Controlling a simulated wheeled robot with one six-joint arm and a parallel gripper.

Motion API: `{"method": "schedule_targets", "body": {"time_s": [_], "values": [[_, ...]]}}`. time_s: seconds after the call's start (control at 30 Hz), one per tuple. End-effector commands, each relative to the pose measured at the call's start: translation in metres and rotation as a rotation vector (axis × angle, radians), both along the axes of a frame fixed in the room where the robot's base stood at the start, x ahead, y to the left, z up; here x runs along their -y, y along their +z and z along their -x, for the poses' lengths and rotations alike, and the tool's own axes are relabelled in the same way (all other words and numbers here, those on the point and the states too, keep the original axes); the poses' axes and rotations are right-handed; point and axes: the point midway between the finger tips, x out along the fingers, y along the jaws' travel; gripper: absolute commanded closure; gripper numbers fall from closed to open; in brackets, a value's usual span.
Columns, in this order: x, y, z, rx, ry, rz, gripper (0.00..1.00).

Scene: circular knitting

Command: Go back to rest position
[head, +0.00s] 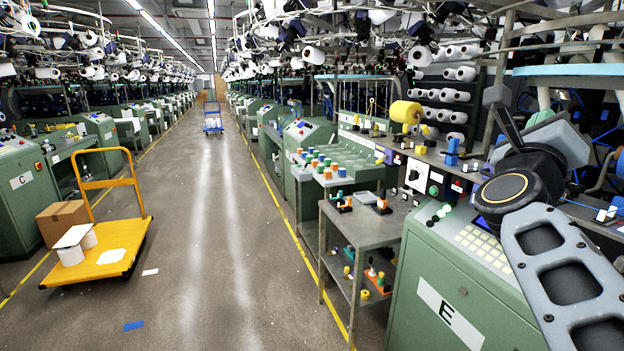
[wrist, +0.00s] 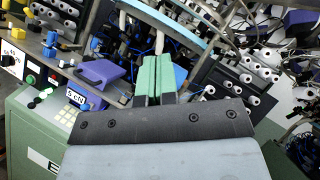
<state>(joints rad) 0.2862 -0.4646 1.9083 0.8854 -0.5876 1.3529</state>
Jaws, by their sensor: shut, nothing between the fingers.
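My gripper (wrist: 158,75) shows in the wrist view as two green fingers side by side, shut and with nothing between them. They point up in the picture, over the back of the machine panel area. In the head view my arm reaches up at the right edge, above the green machine marked E (head: 447,312). The gripper's fingertips are hard to make out there. Beside the fingers in the wrist view is a purple device (wrist: 102,75), with a small label block below it. I cannot tell whether the fingers touch anything.
A grey metal cart (head: 368,224) with small coloured parts stands left of the machine. Yarn cones (head: 406,112) sit on the ledge behind. A yellow trolley (head: 103,263) with a cardboard box (head: 62,221) stands at left. The aisle floor (head: 205,220) between is largely clear.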

Motion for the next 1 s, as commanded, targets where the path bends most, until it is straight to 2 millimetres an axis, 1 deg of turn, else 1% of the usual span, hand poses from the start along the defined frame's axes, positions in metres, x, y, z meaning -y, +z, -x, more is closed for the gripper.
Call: {"method": "schedule_targets", "body": {"time_s": [0.17,0.27,0.37,0.47,0.5,0.57,0.6,0.67,0.7,0.77,0.8,0.9,1.0], "values": [[-0.021,-0.034,-0.030,-0.313,0.050,0.199,1.00],[-0.038,-0.065,-0.048,-0.532,0.101,0.361,1.00],[-0.061,-0.108,-0.061,-0.783,0.184,0.568,1.00],[-0.091,-0.169,-0.065,-1.066,0.323,0.845,1.00],[-0.104,-0.197,-0.062,-1.178,0.395,0.973,1.00],[-0.120,-0.238,-0.050,-1.332,0.513,1.167,1.00],[-0.129,-0.263,-0.040,-1.418,0.595,1.290,1.00],[-0.141,-0.296,-0.021,-1.523,0.720,1.460,1.00],[-0.146,-0.316,-0.007,-1.580,0.802,1.564,1.00],[-0.153,-0.341,0.014,-1.648,0.924,1.703,1.00],[-0.156,-0.355,0.028,-1.684,1.000,1.781,1.00],[-0.160,-0.380,0.058,-1.745,1.157,1.926,1.00],[-0.165,-0.395,0.079,-1.779,1.252,2.008,1.00]]}}
